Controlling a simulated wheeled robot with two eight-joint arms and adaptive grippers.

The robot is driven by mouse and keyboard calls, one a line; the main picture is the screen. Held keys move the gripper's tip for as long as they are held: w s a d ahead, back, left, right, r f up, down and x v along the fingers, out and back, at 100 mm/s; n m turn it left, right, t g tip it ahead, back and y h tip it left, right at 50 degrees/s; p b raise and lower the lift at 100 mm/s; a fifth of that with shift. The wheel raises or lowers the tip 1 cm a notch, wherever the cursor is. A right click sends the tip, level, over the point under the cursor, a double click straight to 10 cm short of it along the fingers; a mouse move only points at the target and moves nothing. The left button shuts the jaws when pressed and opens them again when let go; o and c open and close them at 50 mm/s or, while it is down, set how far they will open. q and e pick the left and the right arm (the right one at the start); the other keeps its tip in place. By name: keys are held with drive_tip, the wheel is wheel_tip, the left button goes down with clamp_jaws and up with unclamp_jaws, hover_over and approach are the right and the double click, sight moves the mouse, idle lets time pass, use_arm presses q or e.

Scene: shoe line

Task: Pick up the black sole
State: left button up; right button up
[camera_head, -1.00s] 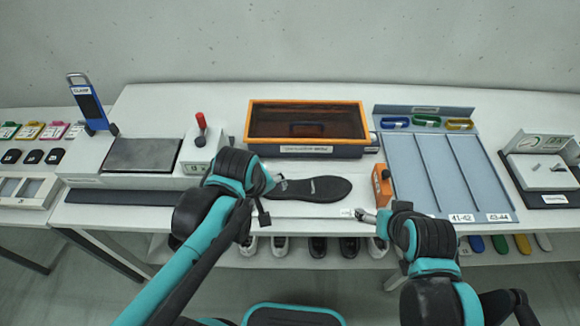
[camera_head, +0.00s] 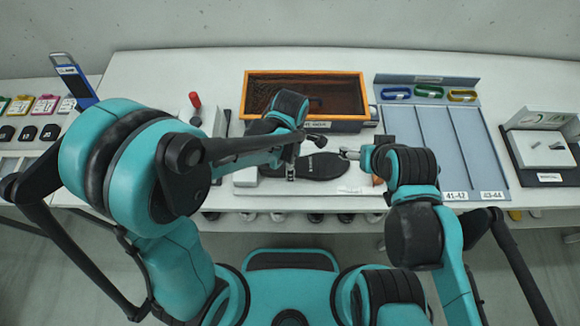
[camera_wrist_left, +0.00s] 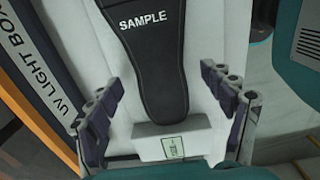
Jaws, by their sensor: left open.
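The black sole (camera_head: 325,168) lies flat on the table, in front of the orange-framed box. In the left wrist view the sole (camera_wrist_left: 154,62) carries the word SAMPLE and its narrower end points toward my gripper. My left gripper (camera_head: 304,155) is over the sole's left part, which it and the arm partly hide. In the wrist view the left gripper (camera_wrist_left: 160,100) is open, with one finger on each side of the sole and nothing held. My right gripper (camera_head: 348,153) is near the sole's right end; its jaws are too small to read.
The UV light box (camera_head: 300,120) with an orange rim stands just behind the sole. A grey-blue rack (camera_head: 420,150) with lanes is at the right, beside a white device (camera_head: 540,148). My left arm covers much of the left bench. Shoes sit on a shelf below.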

use_arm(q)
drive_tip(key=shift+f, duration=0.8)
drive_tip(key=c, duration=1.4)
drive_tip(key=shift+r, duration=0.1)
drive_tip(key=shift+c, duration=0.2)
